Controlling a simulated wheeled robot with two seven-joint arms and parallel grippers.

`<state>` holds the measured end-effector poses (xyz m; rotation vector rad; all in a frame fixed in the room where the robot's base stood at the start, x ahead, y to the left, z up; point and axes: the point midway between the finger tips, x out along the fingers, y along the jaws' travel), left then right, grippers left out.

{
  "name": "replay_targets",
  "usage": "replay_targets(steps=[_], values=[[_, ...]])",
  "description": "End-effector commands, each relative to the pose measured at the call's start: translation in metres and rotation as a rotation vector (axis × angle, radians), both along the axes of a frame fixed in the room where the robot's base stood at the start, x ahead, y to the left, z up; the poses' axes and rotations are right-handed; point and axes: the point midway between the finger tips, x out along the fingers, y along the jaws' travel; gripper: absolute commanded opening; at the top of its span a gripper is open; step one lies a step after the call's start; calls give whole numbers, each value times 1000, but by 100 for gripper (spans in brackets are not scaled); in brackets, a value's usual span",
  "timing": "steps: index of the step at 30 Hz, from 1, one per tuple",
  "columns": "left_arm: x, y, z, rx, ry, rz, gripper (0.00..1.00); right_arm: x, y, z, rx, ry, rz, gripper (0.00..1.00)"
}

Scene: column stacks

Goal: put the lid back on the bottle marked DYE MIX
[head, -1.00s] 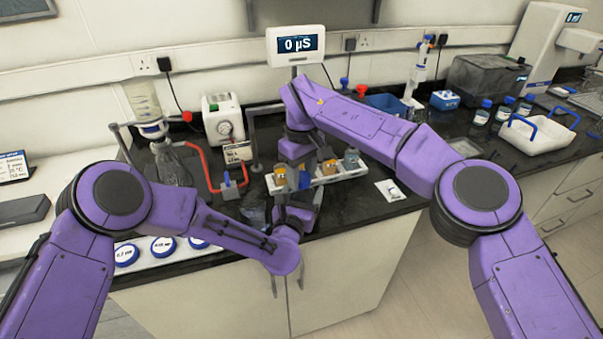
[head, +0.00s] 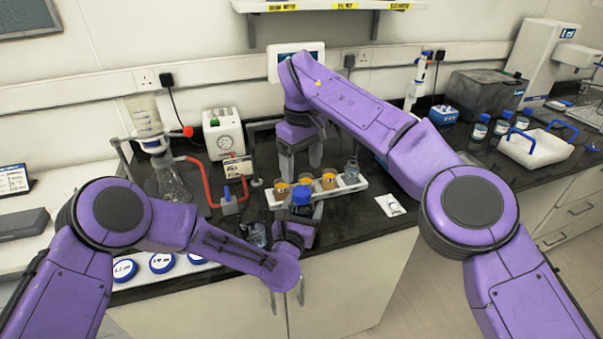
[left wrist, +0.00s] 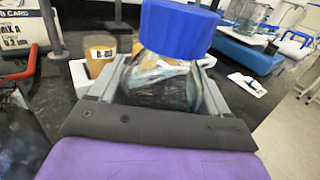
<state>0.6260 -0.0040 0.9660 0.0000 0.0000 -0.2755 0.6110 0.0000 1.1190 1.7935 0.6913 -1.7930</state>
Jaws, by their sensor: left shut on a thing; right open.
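A clear bottle (left wrist: 160,88) with a blue lid (left wrist: 178,27) on its top stands between the fingers of my left gripper (head: 299,213). That gripper is shut on the bottle and holds it upright in front of the rack. The blue lid also shows in the head view (head: 301,194). The lid looks slightly tilted in the left wrist view, but I cannot tell whether it is seated tightly. No DYE MIX marking is readable on the bottle. My right gripper (head: 301,160) is open and empty, pointing down above and behind the lid, apart from it.
A white rack (head: 349,187) with several small jars stands just behind the bottle. A flask (head: 172,182) with red tubing and a white box (head: 222,135) stand to the left. A white tray (head: 535,148) lies far right. Dark counter right of the rack is mostly free.

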Motion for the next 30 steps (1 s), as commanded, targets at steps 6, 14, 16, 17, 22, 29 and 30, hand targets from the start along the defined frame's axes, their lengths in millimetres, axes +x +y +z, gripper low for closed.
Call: replay_targets(steps=[6, 14, 16, 17, 22, 29, 30], values=[[0, 0, 0, 0, 1, 0, 0, 0, 0, 0, 0, 0, 0, 76], [0, 0, 0, 0, 0, 0, 100, 0, 0, 0, 0, 0, 0, 76], [-2, 1, -1, 0, 0, 0, 100, 0, 0, -1, 0, 0, 0, 76], [-4, 1, -1, -1, 0, 1, 100, 0, 0, -2, 0, 0, 0, 76], [-31, 9, -4, -2, 2, -2, 100, 0, 0, -15, 0, 0, 0, 76], [-79, 22, -4, -3, 2, -1, 100, 0, 0, -31, 0, 0, 0, 76], [-85, 24, -3, -1, 1, -1, 100, 0, 0, -33, 0, 0, 0, 76]])
